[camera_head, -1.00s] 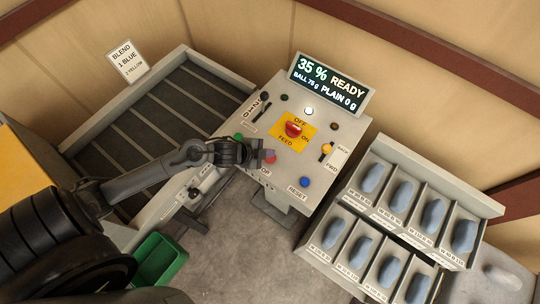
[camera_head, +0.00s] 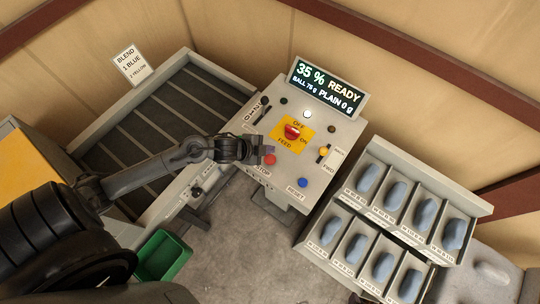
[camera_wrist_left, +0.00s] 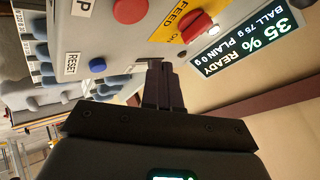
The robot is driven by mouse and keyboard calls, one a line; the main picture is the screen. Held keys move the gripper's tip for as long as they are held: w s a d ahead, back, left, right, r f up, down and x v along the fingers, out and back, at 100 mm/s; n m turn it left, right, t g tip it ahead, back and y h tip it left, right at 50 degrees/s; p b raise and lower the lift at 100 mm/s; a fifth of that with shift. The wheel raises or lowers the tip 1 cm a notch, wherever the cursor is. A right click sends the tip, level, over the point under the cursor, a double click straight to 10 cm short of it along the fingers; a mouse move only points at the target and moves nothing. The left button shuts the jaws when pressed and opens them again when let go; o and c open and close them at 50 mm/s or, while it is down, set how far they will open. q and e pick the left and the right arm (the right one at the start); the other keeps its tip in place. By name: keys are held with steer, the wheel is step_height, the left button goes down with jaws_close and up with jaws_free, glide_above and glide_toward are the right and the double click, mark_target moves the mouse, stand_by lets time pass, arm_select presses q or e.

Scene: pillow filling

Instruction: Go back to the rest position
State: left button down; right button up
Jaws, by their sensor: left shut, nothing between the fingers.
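My left gripper (camera_head: 258,149) is over the left side of the grey control panel (camera_head: 335,133), close to the red stop button (camera_head: 269,160). Its fingers are shut and empty; in the left wrist view the shut fingers (camera_wrist_left: 162,85) point toward the panel's edge. The red feed knob (camera_head: 292,131) sits on a yellow plate, and the blue reset button (camera_head: 303,183) is lower on the panel. The display (camera_head: 326,88) reads 35 % READY, BALL 75 g, PLAIN 0 g. My right gripper does not show in either view.
A conveyor (camera_head: 130,137) with dark slats runs at the left, under my left arm. A rack (camera_head: 345,200) of bins with several blue-grey pillows stands at the lower right. A green bin (camera_head: 163,256) is on the floor. A blend sign (camera_head: 130,65) stands at the back left.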

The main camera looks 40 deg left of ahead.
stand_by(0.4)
arm_select(q)
steer(key=shift+s+f, duration=0.1)
steer(key=shift+s, duration=0.1)
steer(key=s+d+f, duration=0.1)
steer(key=s+d, duration=0.1)
steer(key=shift+s+d+f+n+g, duration=0.25)
steer(key=shift+s+f+n+g, duration=0.05)
steer(key=shift+f, duration=0.05)
steer(key=s+d+r+n+h+p, duration=0.1)
steer(key=s+d+r+n, duration=0.1)
steer(key=s+d, duration=0.35)
steer(key=s+r+n+g+y, duration=0.3)
steer(key=s+r+n+g, duration=0.1)
steer(key=s+r+n, duration=0.4)
steer(key=shift+a+y+p, duration=0.3)
steer(key=shift+a+p, duration=0.05)
steer(key=shift+s, duration=0.1)
